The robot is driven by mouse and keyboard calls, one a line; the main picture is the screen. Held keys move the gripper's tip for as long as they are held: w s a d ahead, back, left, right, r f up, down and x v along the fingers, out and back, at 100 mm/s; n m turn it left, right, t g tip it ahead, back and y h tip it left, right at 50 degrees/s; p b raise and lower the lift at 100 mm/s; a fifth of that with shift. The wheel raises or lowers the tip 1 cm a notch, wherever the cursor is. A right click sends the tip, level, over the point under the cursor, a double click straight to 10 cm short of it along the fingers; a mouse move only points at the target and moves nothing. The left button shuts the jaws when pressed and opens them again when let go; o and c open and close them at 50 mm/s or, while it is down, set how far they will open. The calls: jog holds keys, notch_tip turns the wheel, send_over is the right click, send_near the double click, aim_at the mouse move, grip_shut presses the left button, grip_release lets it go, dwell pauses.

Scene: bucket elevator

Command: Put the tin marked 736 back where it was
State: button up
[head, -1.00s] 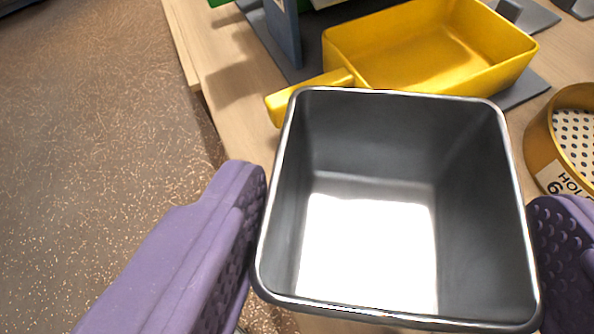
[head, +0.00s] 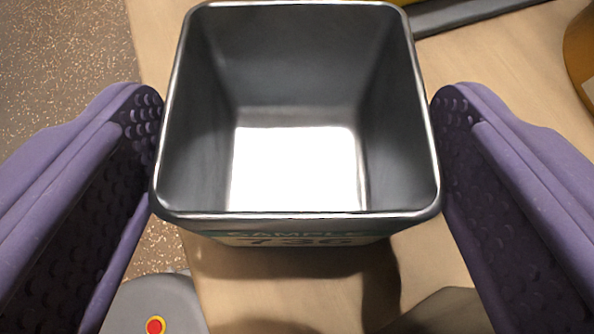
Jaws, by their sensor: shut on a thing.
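The tin marked 736 (head: 300,232) is a square, dark grey, open-topped metal tin with a bright bottom and a label on its near side. The label reads SAMPLE and 736, partly foreshortened. My gripper (head: 297,150) has one purple, studded finger on each side of the tin, near its rim. It is shut on the tin, which is upright and empty inside. The tin is over the light wooden bench top (head: 480,90), and a shadow lies in front of it. I cannot tell whether its base touches the bench.
A grey edge of a mat or plate (head: 470,14) lies at the top right. Part of a yellow round container (head: 581,55) shows at the right edge. A grey rounded body with a red button (head: 155,325) is at the lower left. Speckled floor (head: 60,60) lies left of the bench.

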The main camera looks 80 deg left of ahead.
jog(key=o, duration=1.1)
jog(key=shift+r, duration=0.2)
jog(key=p+v, duration=0.4)
jog(key=v, duration=0.8)
jog(key=shift+f, duration=0.15)
